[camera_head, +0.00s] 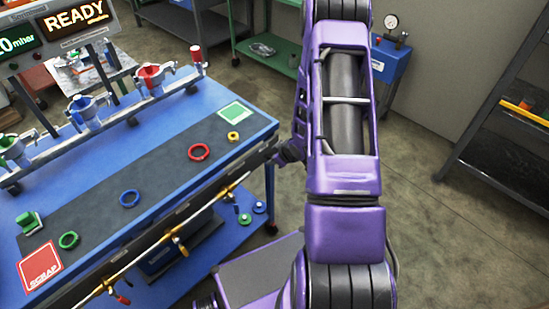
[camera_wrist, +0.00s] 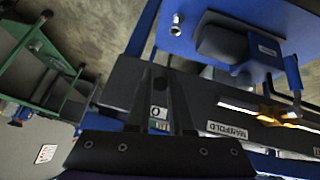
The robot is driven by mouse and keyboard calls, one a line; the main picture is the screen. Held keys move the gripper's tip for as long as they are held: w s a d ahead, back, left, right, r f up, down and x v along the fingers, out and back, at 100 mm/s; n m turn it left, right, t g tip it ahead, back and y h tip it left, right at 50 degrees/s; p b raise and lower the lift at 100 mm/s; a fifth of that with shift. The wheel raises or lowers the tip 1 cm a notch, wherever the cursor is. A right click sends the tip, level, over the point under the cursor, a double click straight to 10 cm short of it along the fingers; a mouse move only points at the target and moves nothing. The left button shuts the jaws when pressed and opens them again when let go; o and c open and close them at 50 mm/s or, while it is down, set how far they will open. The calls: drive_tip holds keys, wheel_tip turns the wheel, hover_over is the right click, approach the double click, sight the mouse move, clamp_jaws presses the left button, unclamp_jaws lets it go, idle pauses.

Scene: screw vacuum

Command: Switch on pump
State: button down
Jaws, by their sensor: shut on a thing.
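My gripper (camera_wrist: 168,75) reaches the dark front rail of the blue bench in the wrist view, with its two dark fingers closed in. The grey pump (camera_wrist: 222,45) sits on the blue lower shelf in the wrist view. In the head view my arm reaches to the bench's right end, where the switch is hidden.
The blue bench (camera_head: 215,118) carries colored rings and a row of clamped fittings. A display (camera_head: 73,20) reads READY. A brass pipe (camera_head: 180,238) runs along the bench front, near a MANIFOLD label (camera_wrist: 227,131). A dark shelf (camera_head: 505,140) stands right; floor between is open.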

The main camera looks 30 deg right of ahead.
drive_tip(key=shift+d, duration=0.1)
idle(0.5)
drive_tip(key=c, duration=0.8)
unclamp_jaws()
drive_tip(key=shift+r, duration=0.15)
drive_tip(key=v, duration=1.7)
drive_tip(key=shift+r, duration=0.15)
